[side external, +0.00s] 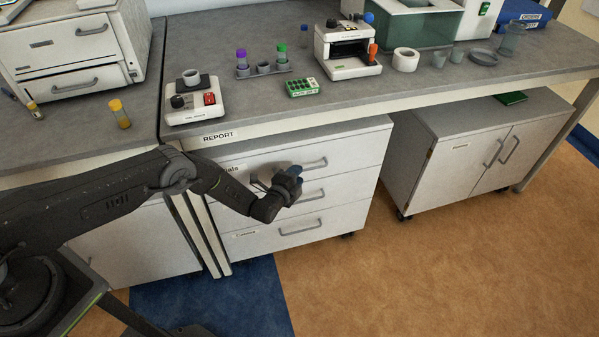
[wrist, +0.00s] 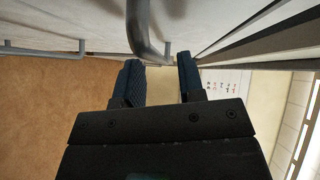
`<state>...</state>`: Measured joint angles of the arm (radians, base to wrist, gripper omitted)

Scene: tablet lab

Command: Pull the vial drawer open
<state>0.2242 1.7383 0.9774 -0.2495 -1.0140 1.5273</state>
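The vial drawer (side external: 262,164) is the top drawer of a white three-drawer cabinet under the bench. It looks shut, and its label (side external: 234,168), partly hidden by my arm, ends in "ials". Its grey bar handle (side external: 313,163) shows to the right of my gripper (side external: 294,174). In the wrist view, my gripper (wrist: 159,66) has its two blue-padded fingers apart with nothing between the pads. A grey handle (wrist: 143,28) lies close ahead of the fingertips, its bend near the gap. I cannot tell whether it touches a finger.
The middle drawer handle (side external: 312,196) and bottom drawer handle (side external: 300,228) lie below. The bench edge (side external: 290,123) overhangs the cabinet. A two-door cabinet (side external: 455,165) stands to the right. The brown floor (side external: 420,270) in front is clear.

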